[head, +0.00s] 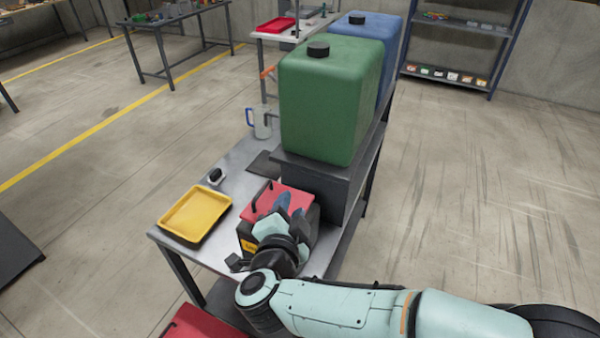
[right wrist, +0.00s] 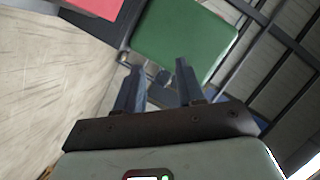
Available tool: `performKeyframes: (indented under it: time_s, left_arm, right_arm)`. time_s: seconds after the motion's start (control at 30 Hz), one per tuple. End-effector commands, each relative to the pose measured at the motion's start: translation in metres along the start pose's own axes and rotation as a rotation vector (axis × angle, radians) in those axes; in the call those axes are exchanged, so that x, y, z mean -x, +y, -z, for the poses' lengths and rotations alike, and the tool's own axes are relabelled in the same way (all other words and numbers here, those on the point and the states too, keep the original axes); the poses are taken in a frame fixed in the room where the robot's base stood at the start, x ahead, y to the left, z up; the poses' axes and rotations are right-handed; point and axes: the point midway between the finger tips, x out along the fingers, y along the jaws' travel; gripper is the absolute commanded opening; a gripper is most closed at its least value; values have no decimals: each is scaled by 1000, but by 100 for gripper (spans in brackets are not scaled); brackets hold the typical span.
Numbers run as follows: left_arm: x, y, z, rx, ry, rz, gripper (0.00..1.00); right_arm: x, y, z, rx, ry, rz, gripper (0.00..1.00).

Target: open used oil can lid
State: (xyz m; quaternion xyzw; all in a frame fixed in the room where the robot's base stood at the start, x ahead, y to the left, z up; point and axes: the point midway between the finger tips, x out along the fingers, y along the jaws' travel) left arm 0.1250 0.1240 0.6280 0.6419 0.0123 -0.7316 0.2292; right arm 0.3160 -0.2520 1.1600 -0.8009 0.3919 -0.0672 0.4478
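The used oil can appears to be the dark box (head: 247,232) with a yellow label, at the near end of the metal bench. Its red lid (head: 268,199) with a black handle lies flat on top and looks closed. My right gripper (head: 290,208) is over the right part of the can and hides much of it. In the right wrist view its two fingers (right wrist: 158,78) are apart, with nothing clearly held between them. A red surface (right wrist: 95,6), perhaps the lid, shows at the top left there. My left gripper is not in view.
A green canister (head: 330,105) and a blue one (head: 388,50) stand on a raised dark stand behind the can. A yellow tray (head: 195,213) lies left of it. A clear jug (head: 261,123) stands farther back. Another red-topped thing (head: 203,323) is below the bench's front.

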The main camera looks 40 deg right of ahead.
Motion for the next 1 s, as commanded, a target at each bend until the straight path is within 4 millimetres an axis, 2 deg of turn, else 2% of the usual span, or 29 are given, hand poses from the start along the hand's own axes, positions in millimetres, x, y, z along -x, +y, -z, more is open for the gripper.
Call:
performKeyframes:
  time_s: [0.5, 0.7, 1.0]
  left_arm:
    - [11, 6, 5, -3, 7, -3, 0]
    - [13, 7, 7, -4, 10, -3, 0]
    - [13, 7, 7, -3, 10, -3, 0]
  right_arm:
    - [-101, 1, 1, -2, 0, -5, 38]
    - [-121, 0, 0, -1, -1, -2, 38]
    - [-126, 0, 0, -1, -1, -1, 38]
